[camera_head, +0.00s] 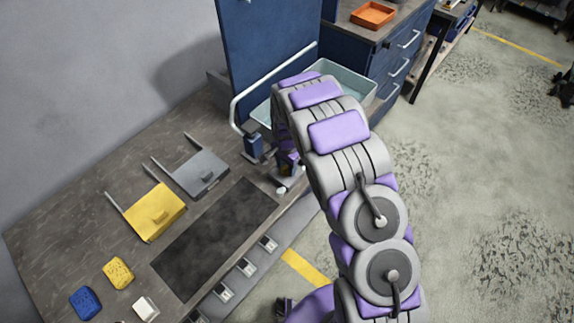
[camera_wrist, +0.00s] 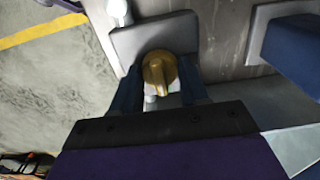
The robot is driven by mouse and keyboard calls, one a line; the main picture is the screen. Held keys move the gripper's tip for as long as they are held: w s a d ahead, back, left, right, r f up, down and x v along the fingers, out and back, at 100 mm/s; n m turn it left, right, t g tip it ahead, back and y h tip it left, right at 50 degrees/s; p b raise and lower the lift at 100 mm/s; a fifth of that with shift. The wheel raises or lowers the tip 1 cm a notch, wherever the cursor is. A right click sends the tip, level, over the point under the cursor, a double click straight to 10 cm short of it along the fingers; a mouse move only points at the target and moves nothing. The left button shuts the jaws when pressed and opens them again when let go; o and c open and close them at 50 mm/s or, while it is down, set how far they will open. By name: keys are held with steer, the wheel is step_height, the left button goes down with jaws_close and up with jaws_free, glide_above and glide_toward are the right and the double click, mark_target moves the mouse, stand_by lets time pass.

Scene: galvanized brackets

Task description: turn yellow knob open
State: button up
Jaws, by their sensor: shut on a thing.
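The yellow knob (camera_wrist: 158,68) shows in the wrist view, mounted on a grey plate (camera_wrist: 130,42). Its ridge points toward my gripper. My gripper (camera_wrist: 160,83) has one dark blue finger on each side of the knob and is shut on it. In the head view my gripper (camera_head: 287,165) is at the bench's right edge, beside the blue upright panel. The knob cannot be made out there, as my arm and gripper cover that spot.
A white round part (camera_wrist: 119,10) stands beside the knob's plate. A pale teal tub (camera_head: 345,82) sits behind my arm. A yellow pronged piece (camera_head: 154,212), a grey pronged piece (camera_head: 199,173) and sponges lie on the bench to the left. The floor at right is mostly clear.

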mark_target(285, 166)
steer(key=o, duration=1.1)
steer(key=shift+a, duration=0.2)
steer(key=shift+c, duration=0.2)
steer(key=shift+d, duration=0.1)
steer(key=shift+r, duration=0.3)
step_height(285, 166, up, 17)
steer(key=p, duration=0.1)
steer(key=shift+f, duration=0.15)
